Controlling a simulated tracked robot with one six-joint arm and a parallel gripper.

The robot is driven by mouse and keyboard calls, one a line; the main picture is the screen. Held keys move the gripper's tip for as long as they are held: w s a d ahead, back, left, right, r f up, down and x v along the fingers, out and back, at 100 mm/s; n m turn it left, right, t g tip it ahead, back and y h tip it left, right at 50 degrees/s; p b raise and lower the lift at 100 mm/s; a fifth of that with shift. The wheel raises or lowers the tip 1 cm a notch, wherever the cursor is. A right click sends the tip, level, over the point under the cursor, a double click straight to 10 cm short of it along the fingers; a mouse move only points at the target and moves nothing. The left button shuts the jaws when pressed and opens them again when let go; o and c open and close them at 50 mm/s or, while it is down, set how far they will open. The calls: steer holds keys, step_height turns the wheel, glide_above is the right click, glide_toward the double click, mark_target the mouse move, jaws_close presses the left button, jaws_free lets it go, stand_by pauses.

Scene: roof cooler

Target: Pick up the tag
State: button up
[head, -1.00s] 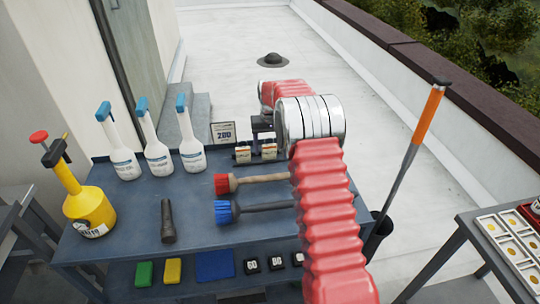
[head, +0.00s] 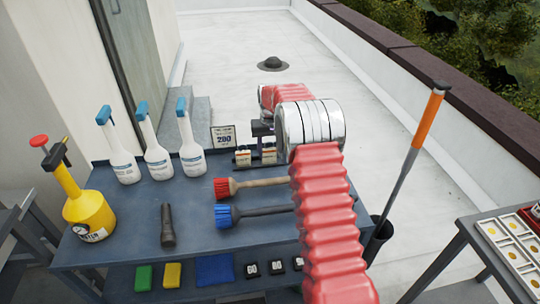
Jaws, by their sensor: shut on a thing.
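My gripper (head: 260,132) is a small dark shape above the far edge of the blue-grey table (head: 115,232). It is shut on what I take to be the tag. Its fingertips and the thing between them are too small and dark to make out clearly. A white card marked with a number, perhaps 200 (head: 223,137), stands upright just left of my gripper, with a visible gap between them. Small blocks with cream labels (head: 243,158) sit below my gripper at the table's back.
White spray bottles (head: 158,165), a yellow sprayer (head: 88,212), a dark torch (head: 168,225), a red brush (head: 222,188) and a blue brush (head: 224,215) stand or lie on the table. An orange-handled pole (head: 431,115) leans at right.

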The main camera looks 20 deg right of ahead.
step_height(320, 180, up, 10)
stand_by(0.6)
steer(key=shift+s, duration=0.1)
stand_by(0.3)
